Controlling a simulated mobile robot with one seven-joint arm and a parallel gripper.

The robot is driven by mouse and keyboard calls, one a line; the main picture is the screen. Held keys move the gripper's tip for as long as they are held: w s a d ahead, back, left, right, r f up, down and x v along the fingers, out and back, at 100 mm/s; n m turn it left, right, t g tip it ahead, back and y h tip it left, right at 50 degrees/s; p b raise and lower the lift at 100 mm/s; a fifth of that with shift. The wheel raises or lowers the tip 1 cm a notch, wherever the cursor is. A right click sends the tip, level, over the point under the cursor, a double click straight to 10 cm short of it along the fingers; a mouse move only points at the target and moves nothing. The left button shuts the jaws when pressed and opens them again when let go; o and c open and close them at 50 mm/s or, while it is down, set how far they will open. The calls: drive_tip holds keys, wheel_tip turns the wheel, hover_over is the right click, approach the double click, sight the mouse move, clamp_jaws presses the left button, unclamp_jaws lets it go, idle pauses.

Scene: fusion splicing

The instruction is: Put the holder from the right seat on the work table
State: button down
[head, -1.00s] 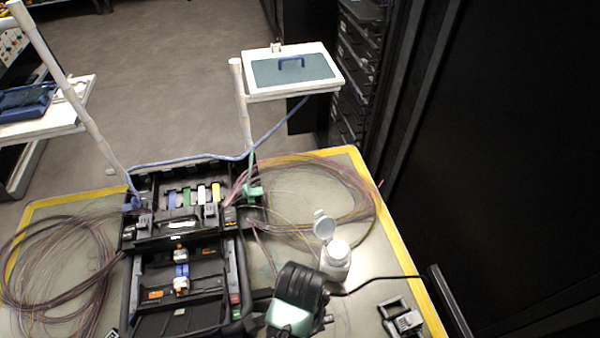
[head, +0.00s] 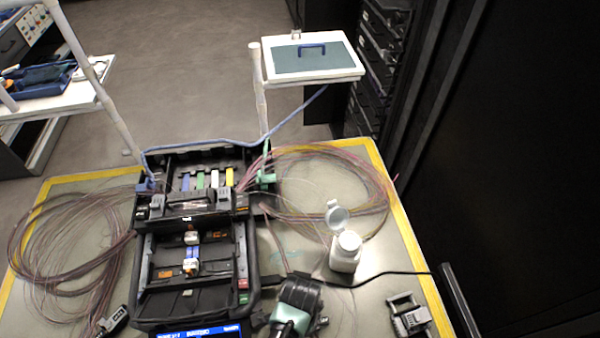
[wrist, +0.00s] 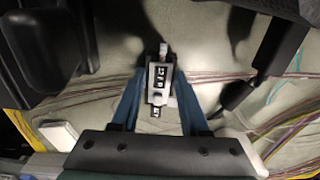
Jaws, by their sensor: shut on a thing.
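My gripper (wrist: 158,84) has its two blue fingers closed on a small light-grey holder (wrist: 160,76) with dark slots, seen in the wrist view. The holder is above the work table's grey-green top (wrist: 215,75); I cannot tell whether it touches it. In the head view my gripper end is at the bottom, right of the black splicer case (head: 250,255), and the held holder is hidden there. The work table (head: 385,265) has a yellow border. The seats are too small to tell apart.
An open-lidded white bottle (head: 345,252) stands right of the case. Coiled fibres (head: 330,165) lie behind it, and more (head: 65,235) lie at the left. A grey tool (head: 408,316) and a black cable (head: 390,273) are at the right.

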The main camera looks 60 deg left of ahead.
drive_tip(key=shift+f, duration=0.15)
drive_tip(key=shift+c, duration=2)
unclamp_jaws()
wheel_tip(320, 180, up, 12)
drive_tip(key=shift+r+p, duration=0.2)
drive_tip(key=shift+p, duration=0.1)
